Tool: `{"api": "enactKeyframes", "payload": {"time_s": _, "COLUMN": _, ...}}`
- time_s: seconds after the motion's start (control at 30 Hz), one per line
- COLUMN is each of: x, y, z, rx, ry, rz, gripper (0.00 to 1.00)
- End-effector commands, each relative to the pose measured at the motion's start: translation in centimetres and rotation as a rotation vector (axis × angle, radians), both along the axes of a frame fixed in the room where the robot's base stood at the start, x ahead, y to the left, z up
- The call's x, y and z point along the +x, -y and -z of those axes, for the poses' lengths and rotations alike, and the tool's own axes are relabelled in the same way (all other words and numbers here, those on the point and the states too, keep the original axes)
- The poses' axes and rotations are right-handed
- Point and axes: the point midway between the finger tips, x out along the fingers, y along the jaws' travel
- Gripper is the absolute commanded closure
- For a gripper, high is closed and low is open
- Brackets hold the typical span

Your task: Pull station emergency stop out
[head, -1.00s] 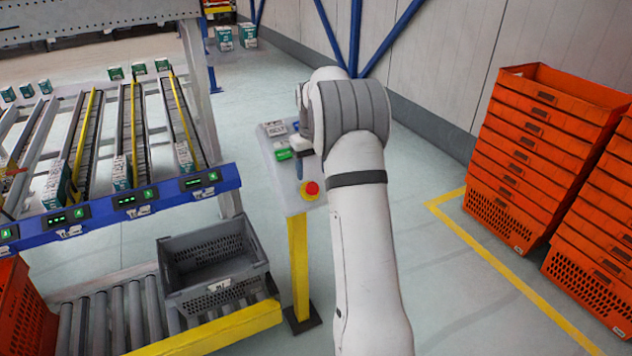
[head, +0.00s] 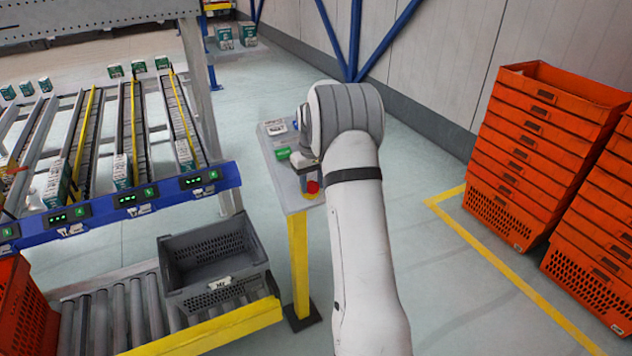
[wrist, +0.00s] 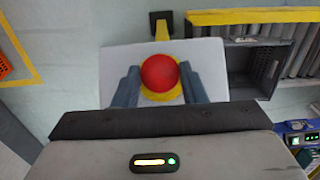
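The station emergency stop (head: 312,187) is a red mushroom button on a yellow base, at the near end of a grey panel on a yellow post. In the wrist view its red cap (wrist: 160,73) sits between the two fingers of my gripper (wrist: 161,88). A finger stands on each side of the button, with a small gap visible, so my gripper is open around or just above it. In the head view my gripper (head: 305,172) is partly hidden by my arm. Whether the button is pressed in cannot be told.
A green item (head: 283,153) and a white item (head: 275,127) lie on the panel (head: 268,150) behind the button. A grey crate (head: 215,288) sits on the roller conveyor to the left. Stacks of orange totes (head: 540,150) stand to the right. The floor between is clear.

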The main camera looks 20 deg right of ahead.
Motion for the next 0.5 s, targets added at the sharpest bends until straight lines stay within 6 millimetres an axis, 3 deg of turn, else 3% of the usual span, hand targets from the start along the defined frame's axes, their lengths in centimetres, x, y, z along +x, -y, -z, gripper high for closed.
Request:
{"api": "enactKeyframes", "payload": {"time_s": 0.4, "x": 0.00, "y": 0.01, "z": -0.03, "rx": 0.000, "ry": 0.000, "rz": 0.000, "gripper": 0.98}}
{"api": "enactKeyframes", "payload": {"time_s": 0.5, "x": 0.00, "y": 0.01, "z": -0.03, "rx": 0.000, "ry": 0.000, "rz": 0.000, "gripper": 1.00}}
